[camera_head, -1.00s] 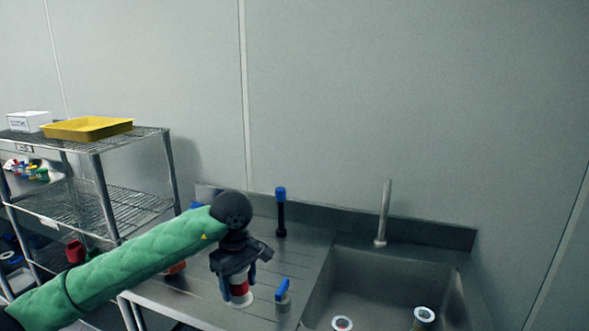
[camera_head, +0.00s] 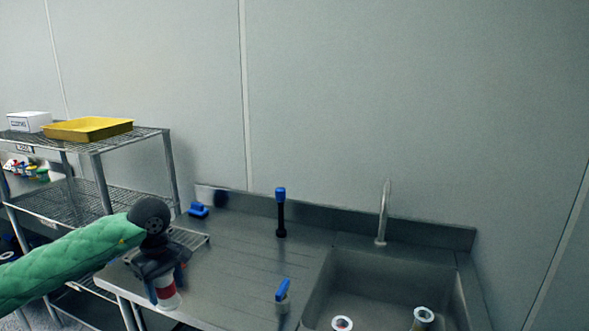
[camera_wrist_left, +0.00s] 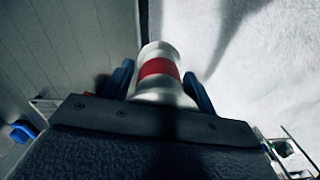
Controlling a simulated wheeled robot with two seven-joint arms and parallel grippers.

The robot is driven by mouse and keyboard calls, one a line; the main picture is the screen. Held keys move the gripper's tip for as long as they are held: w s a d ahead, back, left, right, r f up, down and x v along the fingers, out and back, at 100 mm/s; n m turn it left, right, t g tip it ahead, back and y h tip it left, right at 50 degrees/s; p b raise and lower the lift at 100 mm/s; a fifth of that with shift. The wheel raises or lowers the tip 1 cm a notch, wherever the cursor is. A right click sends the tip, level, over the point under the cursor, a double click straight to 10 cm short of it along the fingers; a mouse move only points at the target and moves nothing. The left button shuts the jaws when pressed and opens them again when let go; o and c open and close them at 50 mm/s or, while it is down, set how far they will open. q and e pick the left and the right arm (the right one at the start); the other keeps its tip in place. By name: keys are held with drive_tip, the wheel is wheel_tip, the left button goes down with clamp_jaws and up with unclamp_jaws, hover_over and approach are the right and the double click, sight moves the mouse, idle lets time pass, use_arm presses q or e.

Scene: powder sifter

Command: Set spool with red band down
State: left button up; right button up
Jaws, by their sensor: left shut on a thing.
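The spool with the red band (camera_head: 166,291) is white with a red stripe around its middle. My left gripper (camera_head: 167,281) is shut on it, over the left end of the steel drainboard (camera_head: 235,265). In the left wrist view the spool (camera_wrist_left: 158,70) sits between the two blue fingers (camera_wrist_left: 160,80). I cannot tell whether its base touches the steel. My right gripper is not in view.
A wire rack (camera_head: 190,238) is on the drainboard behind my left gripper. A black post with a blue top (camera_head: 281,215) and a blue-handled item (camera_head: 282,291) stand further right. The sink (camera_head: 390,282) holds a spool (camera_head: 423,315) and another round-topped piece (camera_head: 342,323). Wire shelving (camera_head: 95,165) stands left.

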use_arm(q)
drive_tip(key=s+d+f+m, duration=0.25)
drive_tip(key=f+m, duration=0.25)
drive_tip(key=f, duration=0.3)
drive_tip(key=s+d+f+m, duration=0.2)
drive_tip(key=s+f+m, duration=0.1)
drive_tip(key=f+m, duration=0.4)
drive_tip(key=d, duration=0.6)
drive_tip(key=shift+f, duration=0.3)
drive_tip(key=shift+d, duration=0.1)
